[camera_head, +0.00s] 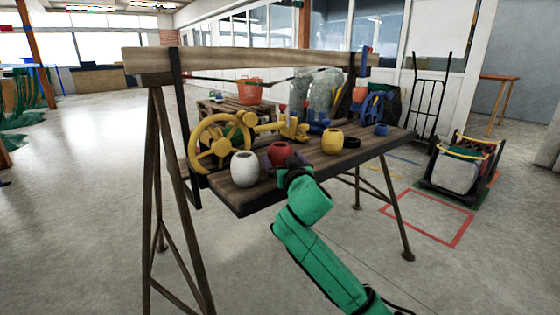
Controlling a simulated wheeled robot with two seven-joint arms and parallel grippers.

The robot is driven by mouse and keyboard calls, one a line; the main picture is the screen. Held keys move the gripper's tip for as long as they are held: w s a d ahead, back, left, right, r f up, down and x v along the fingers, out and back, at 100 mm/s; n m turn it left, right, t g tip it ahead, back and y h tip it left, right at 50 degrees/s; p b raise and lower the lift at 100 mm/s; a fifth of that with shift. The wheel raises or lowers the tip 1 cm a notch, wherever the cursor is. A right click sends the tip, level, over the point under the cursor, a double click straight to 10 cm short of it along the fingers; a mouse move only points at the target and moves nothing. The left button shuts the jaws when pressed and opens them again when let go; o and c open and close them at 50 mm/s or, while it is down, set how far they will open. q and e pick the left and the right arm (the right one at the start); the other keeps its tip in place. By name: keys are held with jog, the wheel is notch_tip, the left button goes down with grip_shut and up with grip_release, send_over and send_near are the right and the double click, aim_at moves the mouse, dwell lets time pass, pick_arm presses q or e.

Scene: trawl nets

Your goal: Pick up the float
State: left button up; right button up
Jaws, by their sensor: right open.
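Several round floats stand on the wooden table (225,192). A white float (245,169) is near its front left edge, a red float (279,153) is to the right of it, and a yellow float (332,141) is further right. My right gripper (284,166), dark at the end of my green arm, is open at the near side of the red float. It covers the float's lower part, and I cannot tell whether they touch. The fingers are small and dark. My left gripper is not in view.
A yellow handwheel (219,143) and yellow fittings (292,128) stand behind the floats. A blue wheel (371,106) is at the back right. A wooden beam (250,61) on trestle legs spans above the table. Open floor lies left.

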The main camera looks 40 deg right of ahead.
jog(key=x, duration=0.3)
jog(key=shift+f, duration=0.1)
jog(key=shift+s+a, duration=0.1)
jog(key=c, duration=1.1)
